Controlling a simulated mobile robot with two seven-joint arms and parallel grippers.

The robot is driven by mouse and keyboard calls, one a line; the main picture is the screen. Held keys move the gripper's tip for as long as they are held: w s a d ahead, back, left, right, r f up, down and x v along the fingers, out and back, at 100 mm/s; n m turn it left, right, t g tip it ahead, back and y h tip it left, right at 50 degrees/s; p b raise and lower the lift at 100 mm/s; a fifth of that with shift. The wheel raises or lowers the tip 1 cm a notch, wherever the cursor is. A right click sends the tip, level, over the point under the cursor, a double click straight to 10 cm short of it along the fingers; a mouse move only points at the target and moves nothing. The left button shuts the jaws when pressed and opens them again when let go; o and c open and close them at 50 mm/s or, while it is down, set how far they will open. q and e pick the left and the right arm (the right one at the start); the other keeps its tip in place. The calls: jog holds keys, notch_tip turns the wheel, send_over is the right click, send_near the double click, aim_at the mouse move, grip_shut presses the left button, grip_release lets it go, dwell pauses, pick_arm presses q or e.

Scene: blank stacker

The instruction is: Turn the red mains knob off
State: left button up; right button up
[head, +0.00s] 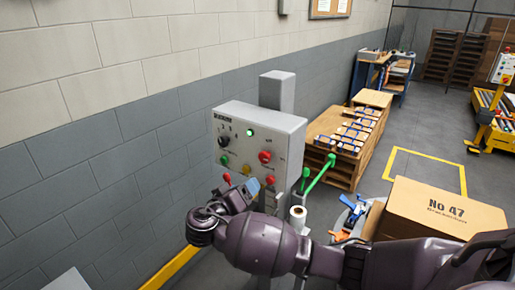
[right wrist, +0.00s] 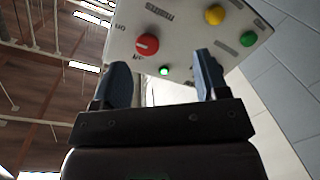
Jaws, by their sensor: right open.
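The grey control box (head: 285,130) stands against the wall in the head view. A red knob (head: 264,156) sticks out of the right part of its sloping face. In the right wrist view a red knob (right wrist: 147,45) with a pale pointer line lies ahead, up and left of the gap between the fingers. My right gripper (head: 252,188) is in front of the lower part of the panel. In the right wrist view its blue fingers (right wrist: 163,76) are apart, with nothing between them and no contact with the knob. My left gripper is not in view.
A green lever (head: 318,175) rises right of the box. A cardboard carton (head: 440,208) stands at the right. The wall is close on the left.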

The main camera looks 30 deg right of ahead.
aim_at(263, 159)
jog(key=shift+m+g+h, duration=0.5)
jog(key=shift+m+h, duration=0.2)
jog(key=shift+m, duration=0.2)
jog(key=w+d+r, duration=0.1)
jog(key=d, duration=0.2)
jog(key=w+d+r, duration=0.1)
jog(key=w+d, duration=0.1)
jog(key=d, duration=0.1)
jog(key=w+d+r, duration=0.1)
jog(key=w+d, duration=0.1)
jog(key=d, duration=0.2)
jog(key=shift+r, duration=0.25)
jog(key=c, duration=0.9)
